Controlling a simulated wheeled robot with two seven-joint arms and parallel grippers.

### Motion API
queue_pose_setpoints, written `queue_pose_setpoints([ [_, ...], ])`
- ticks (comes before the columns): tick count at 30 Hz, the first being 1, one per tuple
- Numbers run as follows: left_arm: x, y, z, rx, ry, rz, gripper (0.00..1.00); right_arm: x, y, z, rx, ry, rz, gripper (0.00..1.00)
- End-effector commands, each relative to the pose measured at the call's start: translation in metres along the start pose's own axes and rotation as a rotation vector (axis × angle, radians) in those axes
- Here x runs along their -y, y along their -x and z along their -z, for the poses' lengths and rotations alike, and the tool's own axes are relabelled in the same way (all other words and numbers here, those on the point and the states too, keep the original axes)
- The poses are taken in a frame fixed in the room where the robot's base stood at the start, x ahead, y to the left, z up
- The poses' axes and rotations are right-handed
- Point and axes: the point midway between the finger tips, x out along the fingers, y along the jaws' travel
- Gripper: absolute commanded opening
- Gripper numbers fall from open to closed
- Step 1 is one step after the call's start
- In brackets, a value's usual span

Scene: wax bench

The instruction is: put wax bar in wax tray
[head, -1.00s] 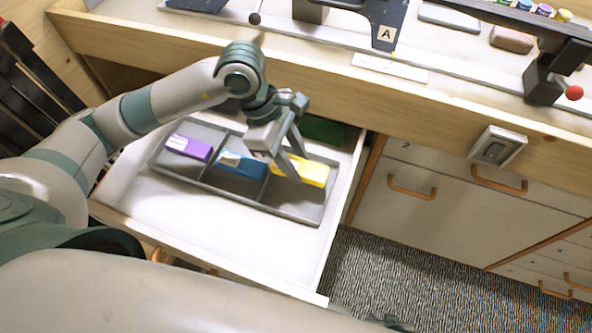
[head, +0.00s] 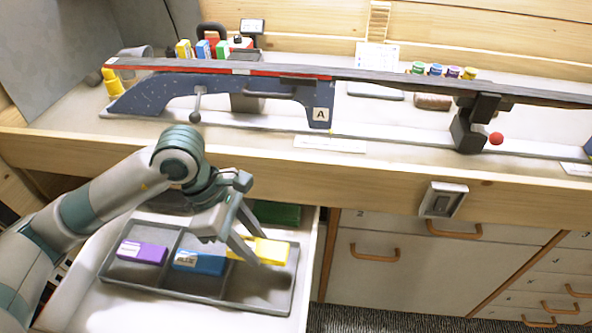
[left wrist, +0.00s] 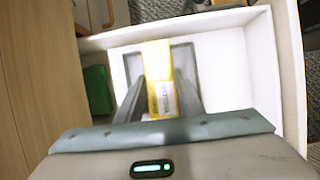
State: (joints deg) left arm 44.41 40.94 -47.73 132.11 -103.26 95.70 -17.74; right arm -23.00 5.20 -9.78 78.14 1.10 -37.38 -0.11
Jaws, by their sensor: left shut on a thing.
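My left gripper (head: 258,252) is shut on a yellow wax bar (head: 274,250), which also shows between the fingers in the left wrist view (left wrist: 160,72). The bar is over the right compartment of the dark grey wax tray (head: 170,288) in the open drawer. A dark shadow lies in the compartment below it, so it seems slightly raised; the exact gap is hard to tell. A purple bar (head: 141,252) lies in the left compartment and a blue bar (head: 199,262) in the middle one. My right gripper is out of view.
A green block (head: 277,212) is behind the tray in the drawer. The bench front (head: 375,190) overhangs the drawer's back. On the bench stand a long rail (head: 400,84), small coloured boxes (head: 203,48) and several jars (head: 436,70).

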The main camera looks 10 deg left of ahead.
Motion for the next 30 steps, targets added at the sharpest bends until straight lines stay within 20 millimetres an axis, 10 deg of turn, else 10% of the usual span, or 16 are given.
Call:
queue_pose_setpoints([
  [30,-0.018,0.043,0.058,-0.003,-1.291,0.535,0.1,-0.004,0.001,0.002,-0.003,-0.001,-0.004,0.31],
])
